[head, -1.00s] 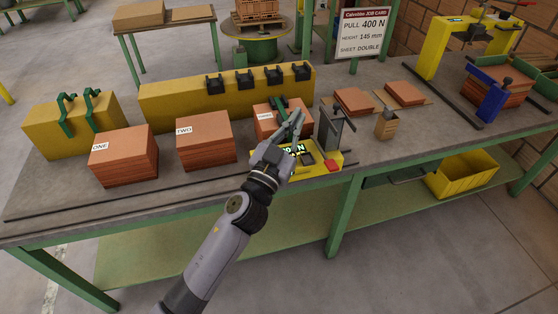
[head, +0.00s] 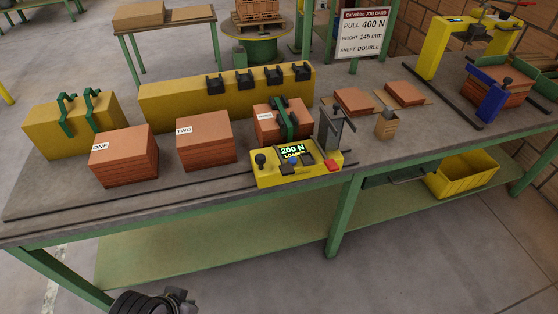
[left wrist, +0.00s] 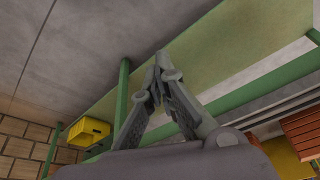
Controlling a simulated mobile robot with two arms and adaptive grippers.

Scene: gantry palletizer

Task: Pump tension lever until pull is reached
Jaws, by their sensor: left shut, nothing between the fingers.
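The yellow tension unit (head: 300,172) sits at the bench's front edge. Its display (head: 292,151) reads 200 N, with a smaller word below that looks like LOADED. A black ball-topped lever (head: 260,160) stands at its left end, a blue knob (head: 293,160) near its middle and a red pad (head: 333,166) at its right. Behind it, a green clamp (head: 291,118) spans brick-coloured stack THREE (head: 268,122). The job card (head: 362,33) reads PULL 400 N. My left gripper (left wrist: 159,70) is shut and empty in the left wrist view, away from the unit.
Stacks ONE (head: 122,157) and TWO (head: 205,140) stand left of the unit. A grey post bracket (head: 331,125) rises at its right rear. Yellow blocks with hooks line the back. A green lower shelf (head: 200,240) runs beneath; a yellow bin (head: 462,176) sits at right.

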